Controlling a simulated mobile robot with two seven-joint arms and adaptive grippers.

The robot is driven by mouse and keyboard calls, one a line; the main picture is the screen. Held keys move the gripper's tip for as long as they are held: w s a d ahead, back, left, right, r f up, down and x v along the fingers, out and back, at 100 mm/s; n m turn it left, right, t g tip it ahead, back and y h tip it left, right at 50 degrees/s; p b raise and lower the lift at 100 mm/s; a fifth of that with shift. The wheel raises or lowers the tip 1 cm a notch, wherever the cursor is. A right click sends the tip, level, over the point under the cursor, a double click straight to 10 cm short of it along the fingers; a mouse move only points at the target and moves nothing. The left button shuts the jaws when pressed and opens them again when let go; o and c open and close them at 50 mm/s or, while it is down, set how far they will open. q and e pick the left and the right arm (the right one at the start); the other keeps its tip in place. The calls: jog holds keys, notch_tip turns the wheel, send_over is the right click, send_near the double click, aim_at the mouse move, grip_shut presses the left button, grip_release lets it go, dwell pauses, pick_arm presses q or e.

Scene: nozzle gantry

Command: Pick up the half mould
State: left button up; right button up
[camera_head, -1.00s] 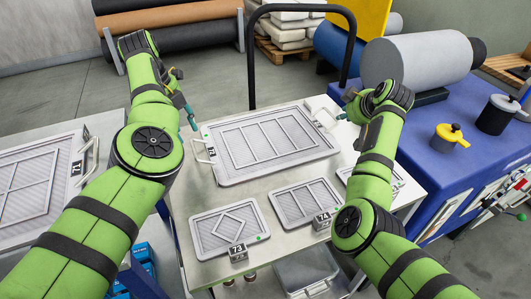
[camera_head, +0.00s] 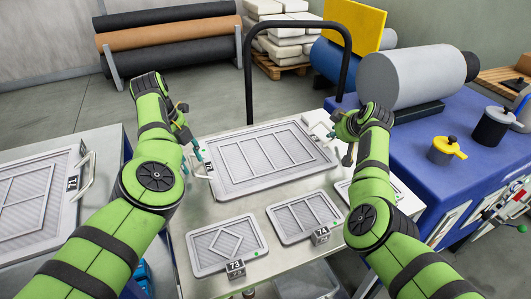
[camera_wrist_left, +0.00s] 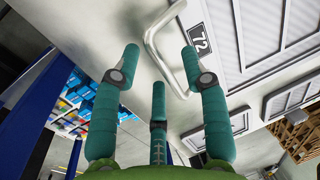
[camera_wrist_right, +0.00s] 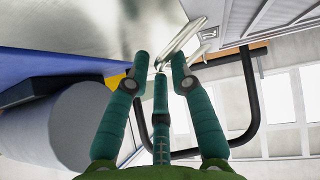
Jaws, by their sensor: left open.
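The half mould (camera_head: 228,178) is a large grey framed plate with several inner panels, lying flat on the light metal table. It has a looped handle at each end. In the left wrist view its tag reads 72 (camera_wrist_left: 200,38). My left gripper (camera_wrist_left: 160,58) is open at the left handle (camera_wrist_left: 152,42), whose bar runs between the fingertips; I see no grip. My right gripper (camera_wrist_right: 160,58) is at the right handle (camera_wrist_right: 184,38), which reaches in between its fingertips. Whether those fingers touch the handle is unclear. In the head view the right fingertips are partly hidden.
Smaller moulds, one tagged 73 (camera_head: 200,262) and one tagged 74 (camera_head: 284,226), lie in front. Another mould (camera_head: 68,215) is on a table at left. A black hoop rail (camera_head: 249,80) rises behind. A blue bench (camera_head: 425,185) with a grey roll (camera_head: 410,72) stands right.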

pick_arm(q)
jog(key=shift+d+f, duration=0.15)
jog(key=shift+f, duration=0.75)
pick_arm(e)
jog(key=shift+x, duration=0.9)
pick_arm(q)
jog(key=c, duration=0.4)
pick_arm(e)
jog(key=c, duration=0.4)
pick_arm(q)
grip_shut()
pick_arm(e)
grip_shut()
pick_arm(q)
jog(key=shift+w+r, duration=0.2)
pick_arm(e)
jog(key=shift+w+d+r, duration=0.1)
jog(key=shift+w+r, duration=0.05)
jog(key=shift+r, duration=0.1)
